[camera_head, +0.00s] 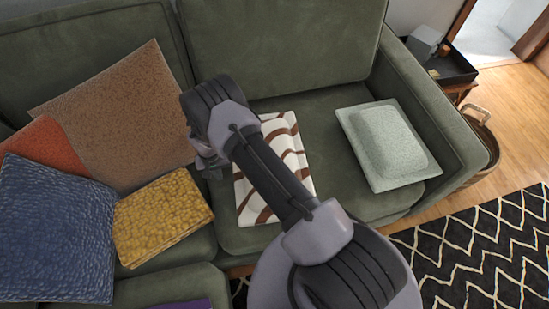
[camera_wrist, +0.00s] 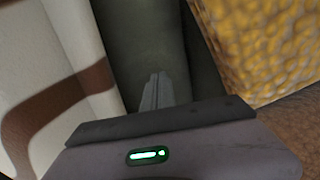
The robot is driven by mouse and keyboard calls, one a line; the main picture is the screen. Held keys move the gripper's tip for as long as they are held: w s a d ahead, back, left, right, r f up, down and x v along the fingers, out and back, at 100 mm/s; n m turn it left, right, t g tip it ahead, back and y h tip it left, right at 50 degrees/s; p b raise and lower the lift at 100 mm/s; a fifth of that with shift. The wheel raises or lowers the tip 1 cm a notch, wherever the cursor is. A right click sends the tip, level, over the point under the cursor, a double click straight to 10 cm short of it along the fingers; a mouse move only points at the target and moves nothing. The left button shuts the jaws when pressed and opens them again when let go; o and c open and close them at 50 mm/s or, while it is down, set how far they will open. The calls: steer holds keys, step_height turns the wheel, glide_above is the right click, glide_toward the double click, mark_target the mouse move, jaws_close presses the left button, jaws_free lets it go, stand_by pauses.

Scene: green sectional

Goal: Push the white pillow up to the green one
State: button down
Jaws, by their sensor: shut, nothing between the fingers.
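The white pillow with brown wavy stripes (camera_head: 288,146) lies on the sofa seat, partly hidden behind my arm. In the wrist view it fills the left side (camera_wrist: 40,55). The pale green pillow (camera_head: 386,143) lies flat to its right, with a strip of bare seat between them. My gripper (camera_head: 207,162) is low by the white pillow's left side, partly hidden by my own wrist. In the wrist view the fingers (camera_wrist: 153,92) are shut and empty, above the dark green gap between the white pillow and the yellow pillow.
The yellow pillow (camera_head: 161,217) is left of my gripper, also at upper right in the wrist view (camera_wrist: 270,45). Brown (camera_head: 118,115), orange (camera_head: 50,146) and blue (camera_head: 55,230) pillows are further left. The sofa armrest (camera_head: 432,105) stands beyond the pale green pillow.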

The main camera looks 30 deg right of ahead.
steer(key=shift+s+d+p, duration=0.2)
steer(key=shift+s+d, duration=0.15)
steer(key=shift+d, duration=1.35)
steer(key=shift+s+d+p, duration=0.15)
steer(key=shift+s+d, duration=0.15)
steer(key=shift+d, duration=1.35)
steer(key=shift+s+d+p, duration=0.2)
steer(key=shift+s+d, duration=0.15)
steer(key=shift+d, duration=1.35)
steer(key=shift+s+d, duration=0.35)
steer(key=shift+d, duration=1.45)
steer(key=shift+s+d, duration=0.35)
steer(key=shift+d, duration=1.4)
steer(key=shift+s+d, duration=0.35)
steer(key=shift+d, duration=1.45)
steer(key=shift+a, duration=0.1)
steer(key=a, duration=0.2)
steer(key=w+a+b, duration=0.1)
steer(key=a, duration=0.1)
steer(key=shift+a, duration=0.15)
step_height(320, 180, up, 14)
steer(key=p, duration=0.9)
